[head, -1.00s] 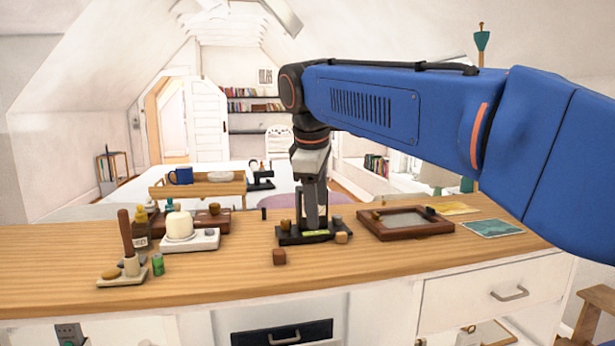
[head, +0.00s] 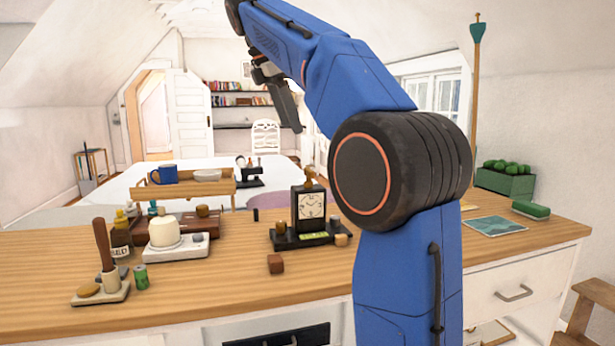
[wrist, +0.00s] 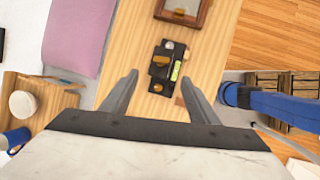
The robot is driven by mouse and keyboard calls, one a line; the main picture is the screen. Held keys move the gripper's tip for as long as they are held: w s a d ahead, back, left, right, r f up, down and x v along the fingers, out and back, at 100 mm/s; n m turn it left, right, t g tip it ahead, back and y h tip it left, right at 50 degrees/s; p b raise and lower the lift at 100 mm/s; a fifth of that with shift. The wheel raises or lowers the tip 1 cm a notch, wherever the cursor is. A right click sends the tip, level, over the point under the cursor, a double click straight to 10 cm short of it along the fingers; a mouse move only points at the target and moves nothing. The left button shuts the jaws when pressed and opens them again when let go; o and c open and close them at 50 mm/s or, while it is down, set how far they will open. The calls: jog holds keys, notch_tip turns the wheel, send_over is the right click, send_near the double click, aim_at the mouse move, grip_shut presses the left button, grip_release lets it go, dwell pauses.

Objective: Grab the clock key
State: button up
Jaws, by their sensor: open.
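A black clock (head: 311,206) with a pale face stands upright on a dark base (head: 298,240) on the wooden counter. The base carries a yellow-green strip and small wooden pieces. I cannot make out which small piece, if any, is the clock key.
A brown block (head: 276,264) lies in front of the clock. A candle on a white stand (head: 177,248), bottles and a green can (head: 141,277) stand to the left. A framed tray (wrist: 183,10) lies beyond the clock.

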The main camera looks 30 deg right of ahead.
aim_at(308, 169)
jog(key=x, duration=1.6)
jog(key=shift+s+f, duration=0.1)
jog(key=shift+f, duration=0.15)
jog(key=c, duration=1.1)
